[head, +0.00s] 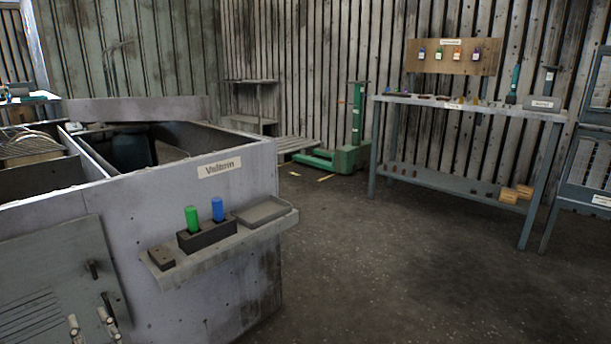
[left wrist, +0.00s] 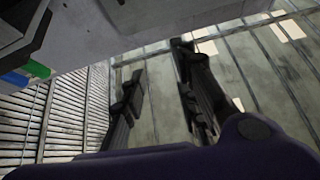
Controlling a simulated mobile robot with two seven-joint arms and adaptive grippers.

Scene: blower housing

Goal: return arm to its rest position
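My left gripper (left wrist: 160,68) shows in the left wrist view with its two dark fingers apart and nothing between them. It is open, with only wall or floor panels behind the gap. I cannot make out either gripper in the head view. A green cylinder (head: 192,219) and a blue cylinder (head: 218,209) stand upright in a dark holder (head: 207,236) on the housing's front ledge. My right gripper is not in view.
The grey housing (head: 150,203), labelled, fills the left; its ledge (head: 228,243) also carries a shallow tray (head: 261,212) and a small block (head: 161,258). A workbench (head: 455,185) stands at the back right, a green pallet truck (head: 345,158) behind. The floor between is clear.

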